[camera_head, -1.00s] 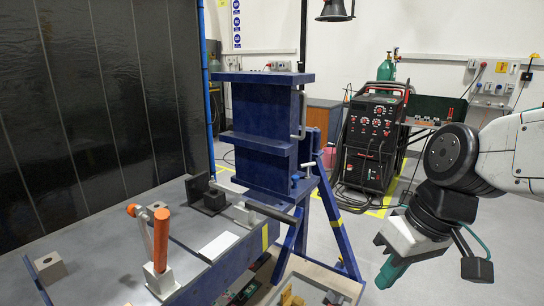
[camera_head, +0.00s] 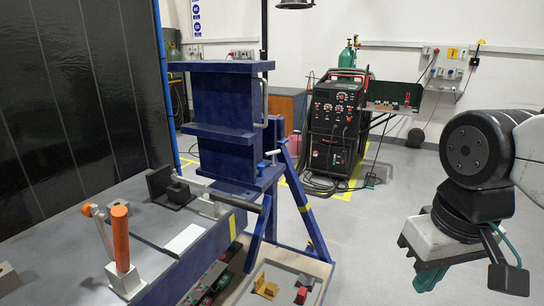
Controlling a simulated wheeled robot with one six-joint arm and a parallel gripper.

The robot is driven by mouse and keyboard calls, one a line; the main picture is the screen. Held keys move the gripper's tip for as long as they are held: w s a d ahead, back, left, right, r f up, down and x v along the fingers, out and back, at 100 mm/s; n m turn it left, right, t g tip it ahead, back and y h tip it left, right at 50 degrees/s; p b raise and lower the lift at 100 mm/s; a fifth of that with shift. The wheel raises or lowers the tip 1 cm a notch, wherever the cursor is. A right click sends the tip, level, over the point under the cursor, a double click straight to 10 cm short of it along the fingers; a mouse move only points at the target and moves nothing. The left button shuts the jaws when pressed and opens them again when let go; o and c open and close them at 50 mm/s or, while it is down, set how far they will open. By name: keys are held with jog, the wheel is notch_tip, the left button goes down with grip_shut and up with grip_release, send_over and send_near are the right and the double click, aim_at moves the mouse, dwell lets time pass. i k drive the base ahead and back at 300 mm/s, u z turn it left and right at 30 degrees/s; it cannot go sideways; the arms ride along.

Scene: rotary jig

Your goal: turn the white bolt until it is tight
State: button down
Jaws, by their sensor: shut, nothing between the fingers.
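The blue rotary jig (camera_head: 222,105) stands upright at the end of the blue bench. A pale T-shaped bolt (camera_head: 272,153) sticks out on its right side, low down; I take it for the white bolt, but it is small and I cannot tell how tight it is. A pale bar handle (camera_head: 265,105) is higher on the same side. My gripper (camera_head: 430,280) hangs at the lower right, well right of the jig and apart from the bolt. Its teal fingers are shut and empty, pointing down.
The blue bench (camera_head: 215,245) carries an orange-handled clamp (camera_head: 121,237) and a black-gripped lever (camera_head: 237,202). A tray (camera_head: 303,265) with small parts lies low in front. A welding machine (camera_head: 334,125) stands behind. The floor between jig and arm is clear.

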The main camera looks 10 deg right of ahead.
aim_at(272, 153)
jog(key=z, duration=0.05)
jog(key=k, duration=0.45)
jog(key=z, duration=1.05)
jog(key=i, duration=1.45)
jog(key=u, duration=1.1)
jog(key=i, duration=0.25)
jog(key=u, duration=0.1)
